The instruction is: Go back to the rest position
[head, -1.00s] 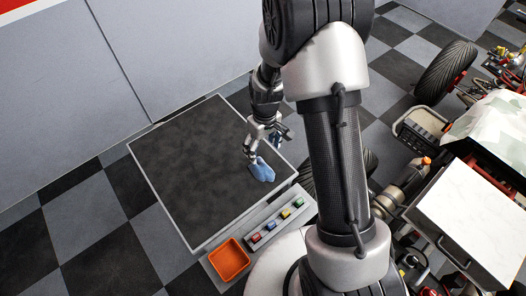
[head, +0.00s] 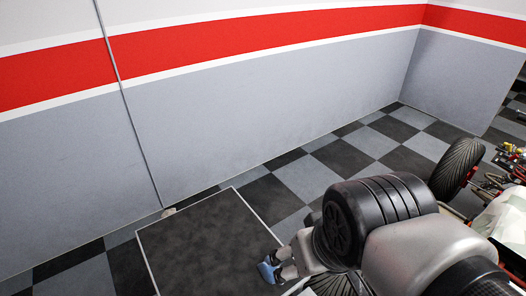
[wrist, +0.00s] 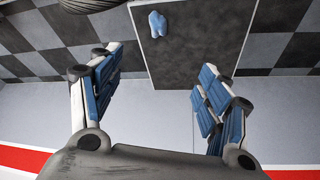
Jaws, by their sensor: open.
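My gripper (wrist: 160,60) is open in the wrist view. Its two blue-padded fingers stand wide apart with nothing between them. In the head view, my bent arm fills the lower right. A small blue patch with grey parts shows at the right side of the dark surface (head: 195,245); I cannot tell whether it is the blue piece or my finger pads.
A grey wall (head: 270,130) with a red stripe stands behind the dark surface. Chequered floor (head: 345,155) is open between them on the right. A vehicle wheel (head: 457,168) and white-covered bodywork (head: 505,225) stand at the far right.

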